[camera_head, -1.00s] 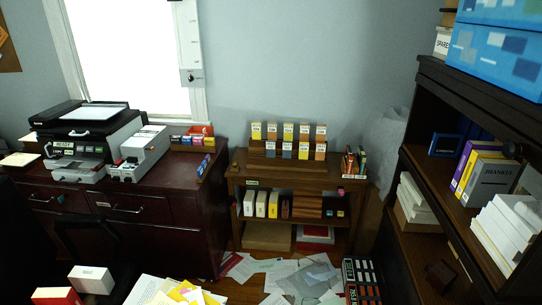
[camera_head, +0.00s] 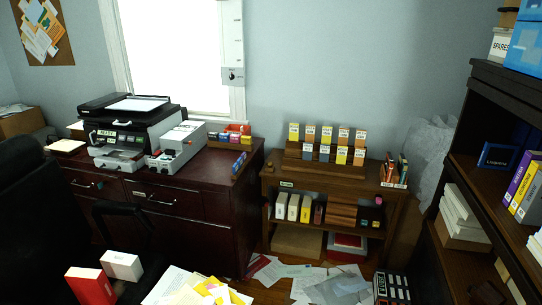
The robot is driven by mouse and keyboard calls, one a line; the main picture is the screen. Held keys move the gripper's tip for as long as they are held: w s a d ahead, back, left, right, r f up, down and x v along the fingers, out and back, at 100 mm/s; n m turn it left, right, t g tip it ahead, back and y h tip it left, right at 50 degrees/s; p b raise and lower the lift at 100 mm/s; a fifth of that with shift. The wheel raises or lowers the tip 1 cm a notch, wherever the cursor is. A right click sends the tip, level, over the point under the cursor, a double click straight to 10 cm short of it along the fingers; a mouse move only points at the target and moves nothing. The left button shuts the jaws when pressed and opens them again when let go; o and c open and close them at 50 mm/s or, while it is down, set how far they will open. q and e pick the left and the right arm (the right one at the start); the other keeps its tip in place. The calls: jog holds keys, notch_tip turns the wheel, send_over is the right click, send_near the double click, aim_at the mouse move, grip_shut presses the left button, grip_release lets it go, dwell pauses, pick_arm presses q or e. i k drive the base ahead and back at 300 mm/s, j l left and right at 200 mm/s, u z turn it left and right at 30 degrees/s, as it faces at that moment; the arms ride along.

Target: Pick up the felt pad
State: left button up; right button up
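I cannot make out the felt pad for certain in the head view. Neither of my grippers shows in this view. A small wooden shelf unit (camera_head: 280,193) stands against the back wall. On its top is a stepped rack (camera_head: 325,167) with several yellow, orange and grey labelled packets. Its middle shelf holds several upright boxes (camera_head: 293,207) and a few tiny coloured items (camera_head: 369,225), too small to identify.
A dark red cabinet (camera_head: 208,220) at the left bears a printer (camera_head: 125,130) and a grey-white machine (camera_head: 178,147). A black chair (camera_head: 30,215) is at the far left. Papers (camera_head: 195,288) lie low in front. A dark bookcase (camera_head: 455,170) stands at the right.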

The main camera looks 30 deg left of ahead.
aim_at(307, 147)
jog(key=i+u, duration=0.15)
jog(key=u, duration=0.2)
jog(key=i+u, duration=0.2)
jog(key=u, duration=0.15)
jog(key=i+u, duration=0.15)
jog(key=u, duration=0.15)
